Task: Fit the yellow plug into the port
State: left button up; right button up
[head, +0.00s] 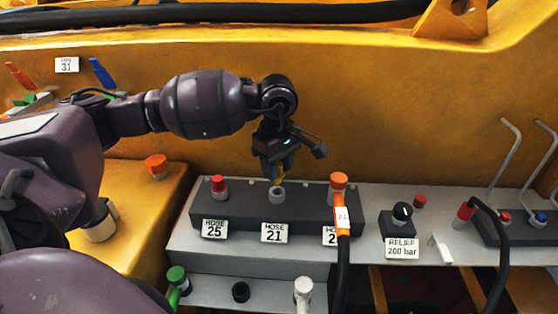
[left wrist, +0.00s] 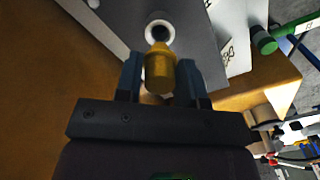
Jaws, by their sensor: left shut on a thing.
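The yellow plug (left wrist: 160,70) is between the two blue-grey fingers of my left gripper (left wrist: 159,74), which is shut on it. In the left wrist view its tip points at the port (left wrist: 159,29), a pale ring around a dark hole, and overlaps the ring's near edge. In the head view my left gripper (head: 279,166) hangs just above the port (head: 277,194), which stands on the dark block behind the HOSE 21 label (head: 274,233). Only a little of the plug shows there. I cannot tell whether plug and port touch. My right gripper is out of view.
On the same dark block (head: 246,205), a red-capped fitting (head: 218,185) stands left of the port, and an orange-capped one (head: 339,181) with a tagged black hose (head: 343,270) stands right. A relief knob (head: 402,212) is further right. The yellow wall (head: 400,110) rises behind.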

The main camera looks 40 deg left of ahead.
aim_at(277, 183)
pick_arm(q)
jog(key=shift+f, duration=0.7)
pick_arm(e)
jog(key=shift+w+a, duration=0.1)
pick_arm(q)
jog(key=shift+b, duration=0.55)
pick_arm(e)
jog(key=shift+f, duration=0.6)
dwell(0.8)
pick_arm(q)
jog(key=shift+f+b, duration=0.95)
jog(key=shift+f, duration=0.85)
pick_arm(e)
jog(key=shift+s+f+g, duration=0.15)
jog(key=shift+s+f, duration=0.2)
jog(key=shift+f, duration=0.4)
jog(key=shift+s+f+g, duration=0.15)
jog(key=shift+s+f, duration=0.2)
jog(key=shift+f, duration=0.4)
pick_arm(q)
jog(key=o, duration=1)
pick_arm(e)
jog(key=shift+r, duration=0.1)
